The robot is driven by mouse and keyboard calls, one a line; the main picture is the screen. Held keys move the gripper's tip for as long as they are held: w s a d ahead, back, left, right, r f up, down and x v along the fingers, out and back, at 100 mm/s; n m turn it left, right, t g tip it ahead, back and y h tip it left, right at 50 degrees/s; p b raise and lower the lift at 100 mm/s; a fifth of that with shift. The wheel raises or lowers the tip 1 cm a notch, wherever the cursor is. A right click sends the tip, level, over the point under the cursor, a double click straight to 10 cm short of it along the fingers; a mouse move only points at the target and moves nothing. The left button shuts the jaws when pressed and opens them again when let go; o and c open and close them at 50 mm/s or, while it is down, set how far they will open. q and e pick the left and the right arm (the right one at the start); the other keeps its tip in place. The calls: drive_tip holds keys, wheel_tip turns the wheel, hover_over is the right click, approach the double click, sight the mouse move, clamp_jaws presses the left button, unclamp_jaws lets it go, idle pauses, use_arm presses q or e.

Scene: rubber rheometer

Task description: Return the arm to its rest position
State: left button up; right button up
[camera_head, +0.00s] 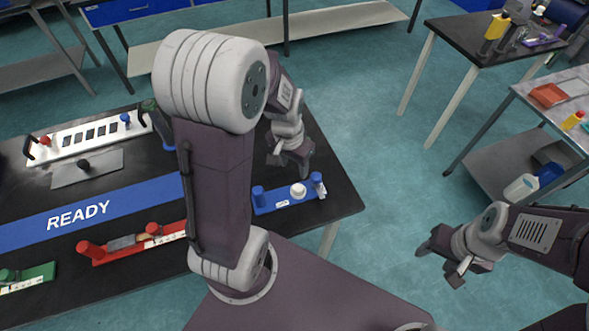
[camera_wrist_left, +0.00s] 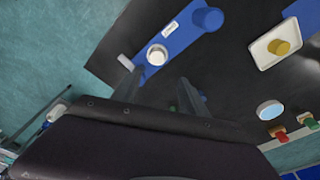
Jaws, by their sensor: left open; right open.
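My left arm comes up across the middle of the head view and bends over the black table (camera_head: 335,205). Its gripper (camera_head: 290,168) hangs above the table's right end, behind the blue tray (camera_head: 275,207). The left wrist view shows its two fingers (camera_wrist_left: 160,95) apart with nothing between them, near the blue tray (camera_wrist_left: 180,40). My right gripper (camera_head: 440,262) is at the lower right over the open floor, open and empty.
The blue tray holds a white round piece (camera_head: 298,190) and a blue knob. A blue READY strip (camera_head: 80,215), a red tray (camera_head: 120,252), a green tray (camera_head: 35,275) and a white tray (camera_head: 90,135) lie on the table. Side tables stand at the upper right.

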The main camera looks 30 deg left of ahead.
use_arm(q)
drive_tip(key=s+d+n, duration=0.1)
drive_tip(key=s+d, duration=0.4)
drive_tip(key=s, duration=0.1)
drive_tip(key=shift+s+n, duration=0.3)
drive_tip(key=shift+n, duration=0.1)
drive_tip(key=shift+s+d, duration=0.1)
drive_tip(key=shift+s, duration=0.05)
